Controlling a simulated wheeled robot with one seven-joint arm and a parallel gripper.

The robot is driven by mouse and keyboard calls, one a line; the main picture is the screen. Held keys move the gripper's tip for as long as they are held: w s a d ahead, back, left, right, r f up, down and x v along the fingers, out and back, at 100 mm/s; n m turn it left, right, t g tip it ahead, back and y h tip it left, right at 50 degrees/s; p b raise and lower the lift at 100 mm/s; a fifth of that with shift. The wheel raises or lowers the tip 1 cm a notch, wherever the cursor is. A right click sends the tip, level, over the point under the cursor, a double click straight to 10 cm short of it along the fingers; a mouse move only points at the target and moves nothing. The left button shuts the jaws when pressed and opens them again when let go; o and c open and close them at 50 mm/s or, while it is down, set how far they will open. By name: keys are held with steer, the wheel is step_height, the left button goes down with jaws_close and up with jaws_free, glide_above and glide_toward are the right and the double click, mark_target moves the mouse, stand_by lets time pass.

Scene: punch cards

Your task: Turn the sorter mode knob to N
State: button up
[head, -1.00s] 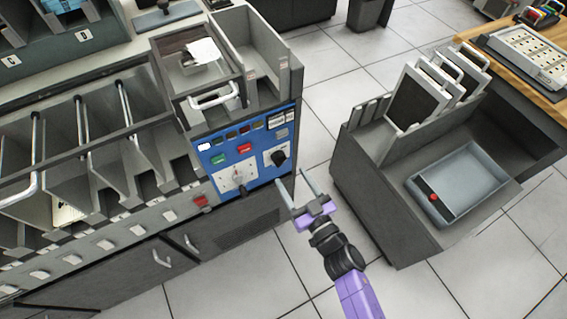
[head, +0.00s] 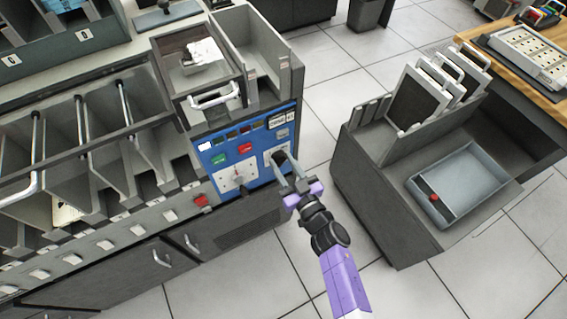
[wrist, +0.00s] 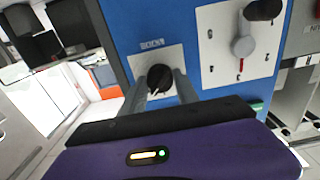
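The blue control panel (head: 212,140) is on the front of the grey sorter. A round black knob (wrist: 158,78) sits on a small white plate with a blurred label; I cannot read it. In the head view this knob (head: 278,157) is at the panel's right. A larger white plate (wrist: 212,55) carries a grey lever and red pointer (wrist: 243,46), with small marks around it. My gripper (head: 288,176) is open, with its fingers on either side of the black knob. In the wrist view my gripper (wrist: 160,84) shows slight gaps beside the knob; contact is unclear.
Red (head: 245,148) and green (head: 219,160) buttons are on the panel. A grey cabinet with a tray (head: 460,185) stands to the right, with open tiled floor (head: 300,260) between.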

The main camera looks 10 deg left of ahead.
jaws_close()
steer(key=shift+f+n, duration=0.1)
steer(key=shift+n, duration=0.2)
steer(key=n+b, duration=0.5)
steer(key=n, duration=1.2)
steer(key=shift+n+b, duration=0.3)
stand_by(0.3)
steer(key=o, duration=0.6)
jaws_free()
